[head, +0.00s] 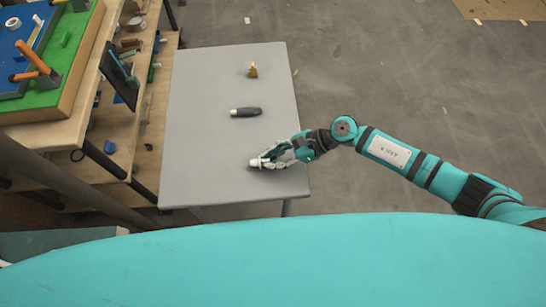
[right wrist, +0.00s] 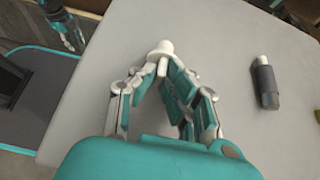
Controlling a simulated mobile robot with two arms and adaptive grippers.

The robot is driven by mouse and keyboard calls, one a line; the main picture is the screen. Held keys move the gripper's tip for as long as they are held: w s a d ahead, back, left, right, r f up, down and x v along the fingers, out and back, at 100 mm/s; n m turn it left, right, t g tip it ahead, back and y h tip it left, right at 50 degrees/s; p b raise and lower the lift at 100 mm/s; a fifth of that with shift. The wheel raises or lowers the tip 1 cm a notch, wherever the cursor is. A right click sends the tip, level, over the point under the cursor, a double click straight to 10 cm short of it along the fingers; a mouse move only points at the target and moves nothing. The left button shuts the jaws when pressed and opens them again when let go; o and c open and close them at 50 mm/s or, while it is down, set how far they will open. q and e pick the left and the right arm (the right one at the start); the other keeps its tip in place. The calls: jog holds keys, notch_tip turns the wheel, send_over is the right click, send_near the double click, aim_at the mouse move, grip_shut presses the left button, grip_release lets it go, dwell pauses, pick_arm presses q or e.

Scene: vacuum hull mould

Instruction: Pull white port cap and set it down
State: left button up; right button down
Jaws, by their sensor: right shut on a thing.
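The white port cap (head: 255,163) is a small pale piece at the tips of my right gripper (head: 265,160), low over the near right part of the grey table (head: 205,130). In the right wrist view my right gripper (right wrist: 162,66) has its fingers closed together on the cap (right wrist: 162,47), whose rounded top sticks out past the fingertips. I cannot tell whether the cap touches the table. My left gripper (right wrist: 70,28) seems to hang beyond the table edge at the top left of that view, too small to read. It is not in the head view.
A dark-handled tool with a pale end (head: 246,112) lies mid-table. A small yellow piece (head: 253,70) stands farther back. A wooden bench with a green and blue fixture (head: 65,50) stands at the left. The table's left half is clear.

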dwell(0.4)
jog(key=c, duration=1.3)
grip_release()
jog(key=v, duration=1.2)
